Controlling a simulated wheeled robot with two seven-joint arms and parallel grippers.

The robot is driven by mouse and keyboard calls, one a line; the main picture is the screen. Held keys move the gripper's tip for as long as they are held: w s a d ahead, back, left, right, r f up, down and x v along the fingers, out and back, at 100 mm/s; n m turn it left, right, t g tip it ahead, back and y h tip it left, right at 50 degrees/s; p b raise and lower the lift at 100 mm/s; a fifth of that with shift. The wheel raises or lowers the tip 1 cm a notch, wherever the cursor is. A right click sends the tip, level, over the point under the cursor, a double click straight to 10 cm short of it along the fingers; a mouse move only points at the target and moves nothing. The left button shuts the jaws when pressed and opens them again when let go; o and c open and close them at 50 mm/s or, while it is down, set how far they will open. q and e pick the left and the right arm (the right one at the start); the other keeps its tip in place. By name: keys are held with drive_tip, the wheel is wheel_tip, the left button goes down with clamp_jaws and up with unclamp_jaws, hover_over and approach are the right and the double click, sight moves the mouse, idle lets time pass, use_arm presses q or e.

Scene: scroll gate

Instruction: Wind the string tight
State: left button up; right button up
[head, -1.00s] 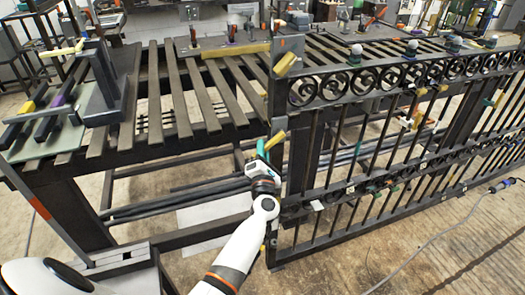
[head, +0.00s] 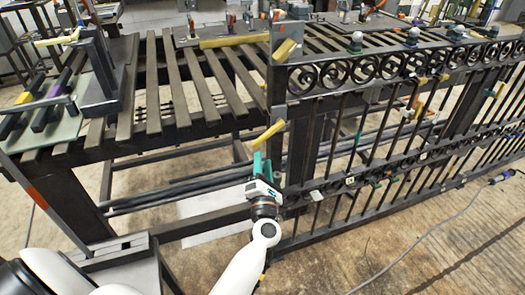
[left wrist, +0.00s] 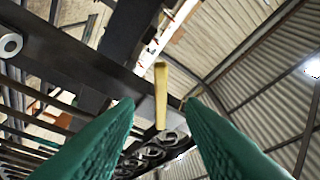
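I cannot make out a string in either view. My left gripper (head: 262,161) has green fingers pointing up, beside the gate's left post and a little below a yellow bar (head: 270,132) on that post. In the left wrist view the green fingers (left wrist: 158,104) are spread apart with nothing gripped. A yellow bar (left wrist: 161,95) shows upright in the gap beyond them, apart from both fingers. The dark scroll gate (head: 355,76) stands upright to the right of the gripper. My right gripper is not in view.
A dark slatted bench (head: 173,82) stands left and behind, with a fixture (head: 101,69) on its left end. Small clamps and yellow bars (head: 286,50) sit on the gate. A grey cable (head: 393,252) lies on the floor at right. The floor in front is open.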

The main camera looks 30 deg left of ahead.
use_arm(q)
drive_tip(key=shift+v, duration=1.6)
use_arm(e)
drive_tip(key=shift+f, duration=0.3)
